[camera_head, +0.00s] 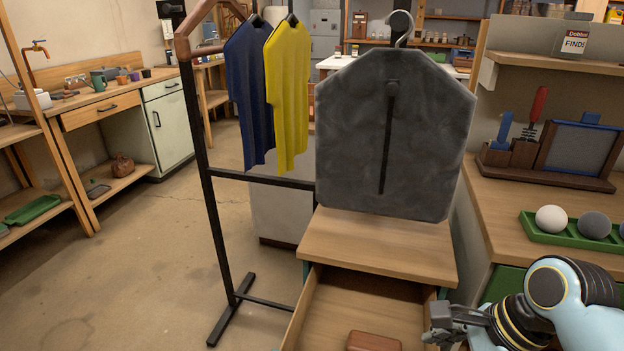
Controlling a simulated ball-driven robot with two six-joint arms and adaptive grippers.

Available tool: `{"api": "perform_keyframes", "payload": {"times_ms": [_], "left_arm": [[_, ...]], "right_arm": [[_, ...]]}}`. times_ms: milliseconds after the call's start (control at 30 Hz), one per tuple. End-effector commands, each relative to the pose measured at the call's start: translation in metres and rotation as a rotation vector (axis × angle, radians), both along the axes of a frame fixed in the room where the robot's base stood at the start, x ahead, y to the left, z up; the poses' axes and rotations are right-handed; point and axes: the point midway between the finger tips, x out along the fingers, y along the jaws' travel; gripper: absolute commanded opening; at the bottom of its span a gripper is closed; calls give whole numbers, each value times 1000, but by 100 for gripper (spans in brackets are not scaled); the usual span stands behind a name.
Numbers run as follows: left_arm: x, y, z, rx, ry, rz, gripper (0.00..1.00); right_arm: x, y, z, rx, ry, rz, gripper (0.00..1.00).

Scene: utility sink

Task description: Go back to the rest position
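My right gripper (441,326) is at the lower right, dark grey, with its black and light-blue arm coming in from the right edge. It is beside the right wall of an open wooden drawer (330,304), near the drawer's front right. The fingers are small and dark here, and I cannot tell whether they are open or shut. No held thing is visible at them. My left gripper is not in view.
A rack (207,190) holds blue (249,95) and yellow (288,95) shirts. A green ball tray (570,236) sits right. Floor at left is clear.

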Motion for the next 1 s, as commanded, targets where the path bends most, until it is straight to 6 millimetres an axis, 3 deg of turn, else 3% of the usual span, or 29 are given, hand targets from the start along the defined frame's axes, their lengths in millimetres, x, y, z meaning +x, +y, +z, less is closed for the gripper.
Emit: {"api": "perform_keyframes", "payload": {"times_ms": [200, 433, 700, 1000], "left_arm": [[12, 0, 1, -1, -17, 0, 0], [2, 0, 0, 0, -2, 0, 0], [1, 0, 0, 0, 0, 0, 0], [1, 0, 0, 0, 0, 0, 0]], "right_arm": [[-19, -10, 5, -83, -81, 192, 78], [-50, -27, 19, -232, -199, 534, 78], [-93, -50, 49, -450, -315, 1045, 78], [-126, -67, 83, -620, -355, 1473, 78]]}}
